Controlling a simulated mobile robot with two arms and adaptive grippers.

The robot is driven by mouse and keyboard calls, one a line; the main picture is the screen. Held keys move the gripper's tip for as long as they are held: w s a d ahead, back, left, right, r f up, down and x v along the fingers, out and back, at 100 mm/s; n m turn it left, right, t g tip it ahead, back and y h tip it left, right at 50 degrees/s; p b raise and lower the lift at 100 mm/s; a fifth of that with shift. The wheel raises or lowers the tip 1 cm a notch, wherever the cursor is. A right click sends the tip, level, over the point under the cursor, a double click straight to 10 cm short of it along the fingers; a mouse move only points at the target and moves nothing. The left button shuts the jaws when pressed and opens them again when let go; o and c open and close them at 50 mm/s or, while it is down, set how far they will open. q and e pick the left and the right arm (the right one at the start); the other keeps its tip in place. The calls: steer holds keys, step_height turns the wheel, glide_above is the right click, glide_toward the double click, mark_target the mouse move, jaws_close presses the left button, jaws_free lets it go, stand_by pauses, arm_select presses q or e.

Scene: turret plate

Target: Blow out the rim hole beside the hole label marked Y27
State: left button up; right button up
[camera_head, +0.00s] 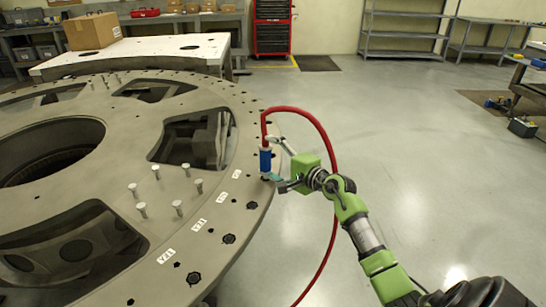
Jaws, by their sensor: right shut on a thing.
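The grey turret plate (110,203) fills the left, with dark rim holes along its right edge. White hole labels lie beside them: one at the near rim (166,256), one farther up (198,225), another (222,198) and a small one (236,174). Their print is too small to read surely. My right gripper (274,178) is shut on a blue air nozzle (265,160) with a red hose (325,140). The nozzle is upright at the plate's right rim, near the farthest label. Its tip is hidden, so contact is unclear. My left gripper is out of view.
Several bolts (141,208) stand up from the plate inward of the labels. Large cutouts (190,140) open in it. The hose loops over my right arm and down to the floor. A cardboard box (93,31) sits behind; the floor at right (400,130) is clear.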

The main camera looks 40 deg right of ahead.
step_height(320, 180, up, 8)
steer(key=p, duration=0.4)
steer(key=shift+f+p, duration=0.2)
steer(key=shift+p, duration=0.1)
